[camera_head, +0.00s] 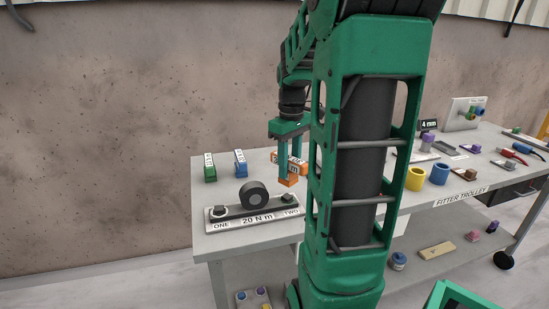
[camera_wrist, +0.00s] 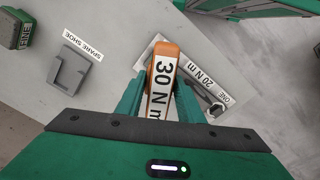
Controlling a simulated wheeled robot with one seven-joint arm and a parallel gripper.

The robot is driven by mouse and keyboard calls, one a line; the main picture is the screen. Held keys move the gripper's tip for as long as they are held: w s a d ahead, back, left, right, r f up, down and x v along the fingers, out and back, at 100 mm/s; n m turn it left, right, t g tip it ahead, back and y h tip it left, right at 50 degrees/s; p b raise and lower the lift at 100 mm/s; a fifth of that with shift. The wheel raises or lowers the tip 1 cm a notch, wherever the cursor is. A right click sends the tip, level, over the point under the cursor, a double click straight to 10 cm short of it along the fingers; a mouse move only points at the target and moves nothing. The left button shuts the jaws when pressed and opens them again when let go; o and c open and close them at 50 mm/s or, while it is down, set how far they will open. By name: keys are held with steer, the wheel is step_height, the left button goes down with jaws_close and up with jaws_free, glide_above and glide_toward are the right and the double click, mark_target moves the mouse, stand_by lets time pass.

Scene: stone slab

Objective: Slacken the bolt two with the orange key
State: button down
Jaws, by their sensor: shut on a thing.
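My gripper (camera_head: 290,178) points down and is shut on the orange key (camera_wrist: 163,62), which is marked 30 N m. The key also shows between my fingers in the head view (camera_head: 289,182). My gripper holds it near the right end of the plate (camera_head: 250,227), which is marked 20 N m. Bolt two (camera_head: 288,198) sits at the plate's TWO end, just below the key. I cannot tell whether they touch. Bolt one (camera_head: 219,211) is at the ONE end, and also shows in the wrist view (camera_wrist: 215,110). Bolt two appears hidden in the wrist view.
A black round part (camera_head: 254,195) stands on the plate between the bolts. A green block (camera_head: 210,168) and a blue block (camera_head: 240,163) stand behind. A grey holder (camera_wrist: 70,70) lies by the SPARE SHOE label. Yellow (camera_head: 415,179) and blue (camera_head: 439,174) rings are farther right.

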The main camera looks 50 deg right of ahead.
steer(key=shift+w+a, duration=0.15)
steer(key=shift+w, duration=0.3)
steer(key=shift+d, duration=0.2)
steer(key=shift+s, duration=0.25)
glide_above(288, 196)
steer(key=shift+w+f, duration=0.1)
steer(key=shift+f, duration=2.4)
steer(key=shift+f, duration=0.8)
